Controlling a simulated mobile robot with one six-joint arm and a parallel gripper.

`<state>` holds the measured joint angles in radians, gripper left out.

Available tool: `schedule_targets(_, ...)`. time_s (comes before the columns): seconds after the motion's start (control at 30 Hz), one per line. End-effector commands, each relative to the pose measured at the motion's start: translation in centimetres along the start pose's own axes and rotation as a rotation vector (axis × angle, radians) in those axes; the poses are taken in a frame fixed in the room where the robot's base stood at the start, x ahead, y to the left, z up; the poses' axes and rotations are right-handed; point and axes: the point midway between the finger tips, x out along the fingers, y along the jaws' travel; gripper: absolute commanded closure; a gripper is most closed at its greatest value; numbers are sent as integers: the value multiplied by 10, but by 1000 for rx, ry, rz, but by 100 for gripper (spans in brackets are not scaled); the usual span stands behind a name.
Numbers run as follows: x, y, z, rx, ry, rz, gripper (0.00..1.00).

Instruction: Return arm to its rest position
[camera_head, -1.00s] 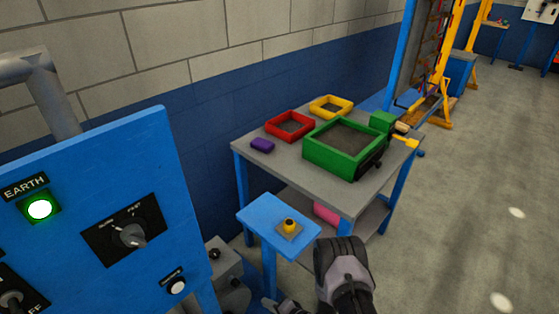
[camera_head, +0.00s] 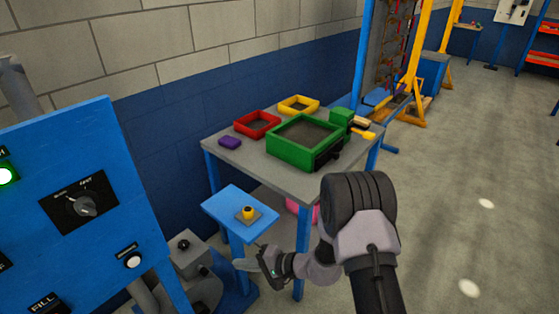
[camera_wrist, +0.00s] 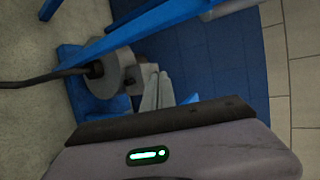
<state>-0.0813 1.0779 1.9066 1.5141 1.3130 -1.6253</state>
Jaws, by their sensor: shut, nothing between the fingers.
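My arm reaches up from the bottom of the head view and bends left. My gripper (camera_head: 244,264) is at its left end, below the small blue stand (camera_head: 225,208) with a yellow button (camera_head: 248,212). In the wrist view my gripper (camera_wrist: 157,88) shows two grey fingers close together, with nothing between them. Grey machine parts and blue framework lie beyond the fingers there.
A blue control panel (camera_head: 75,200) with knobs and a green light stands at left. A grey table (camera_head: 235,162) holds a green box frame (camera_head: 288,152), red (camera_head: 243,128) and yellow (camera_head: 290,107) frames and a purple block (camera_head: 230,142). Open floor (camera_head: 460,190) lies at right.

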Motion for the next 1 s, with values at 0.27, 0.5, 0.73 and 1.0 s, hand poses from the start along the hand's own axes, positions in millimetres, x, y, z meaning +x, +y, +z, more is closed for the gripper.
schedule_targets(0.27,-146,-156,106,-145,-157,283,100)
schedule_targets(0.5,-296,-158,181,-273,164,664,100)
schedule_targets(0.73,-363,-144,195,-314,456,778,100)
schedule_targets(1.0,-367,-143,195,-314,476,784,100)
